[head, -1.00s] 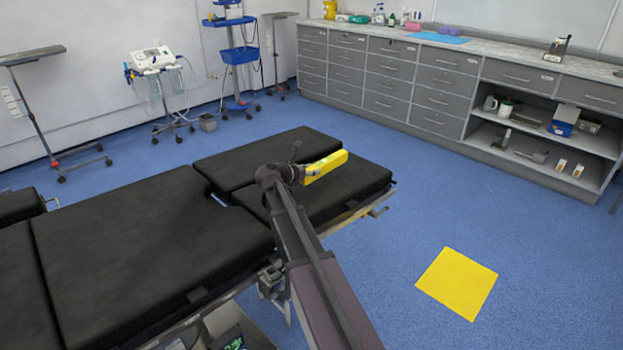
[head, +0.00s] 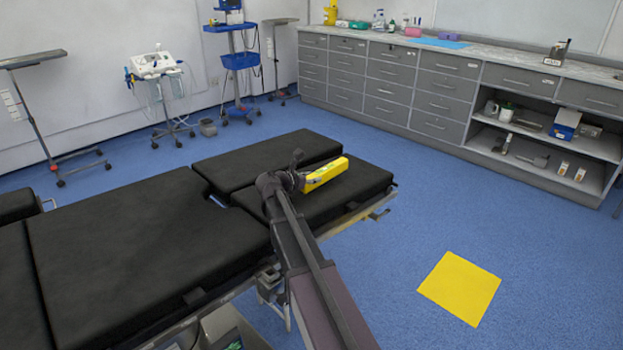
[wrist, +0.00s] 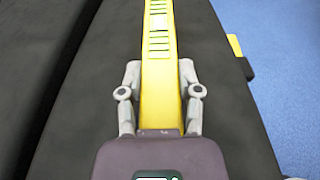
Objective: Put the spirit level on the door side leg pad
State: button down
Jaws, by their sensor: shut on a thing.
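The yellow spirit level (head: 325,174) is in my gripper (head: 298,182), over the black leg pad nearer the front right (head: 345,192). In the wrist view the level (wrist: 160,80) runs straight ahead between the two grey fingers of my gripper (wrist: 160,92), which are shut on its sides. The same black pad (wrist: 220,110) lies beneath it. Whether the level touches the pad or hangs just above it, I cannot tell. The other leg pad (head: 265,160) lies beyond, behind a narrow gap; a dark gap also shows at left in the wrist view.
The operating table's larger black sections (head: 130,240) extend to the left. A yellow square (head: 460,287) lies on the blue floor at right. Grey drawer cabinets (head: 400,85) line the back wall. A blue trolley (head: 240,65) and a white device on a stand (head: 155,65) stand behind the table.

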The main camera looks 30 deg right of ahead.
jog(key=shift+f, duration=0.15)
jog(key=shift+c, duration=1.5)
grip_release()
jog(key=shift+r+p, duration=0.4)
jog(key=shift+r, duration=0.1)
jog(key=shift+s+a+r, duration=0.1)
jog(key=shift+a+r, duration=0.05)
jog(key=shift+r, duration=0.05)
jog(key=p+v, duration=0.3)
jog(key=v, duration=0.8)
jog(key=shift+s+a+p, duration=0.1)
jog(key=shift+a+p, duration=0.25)
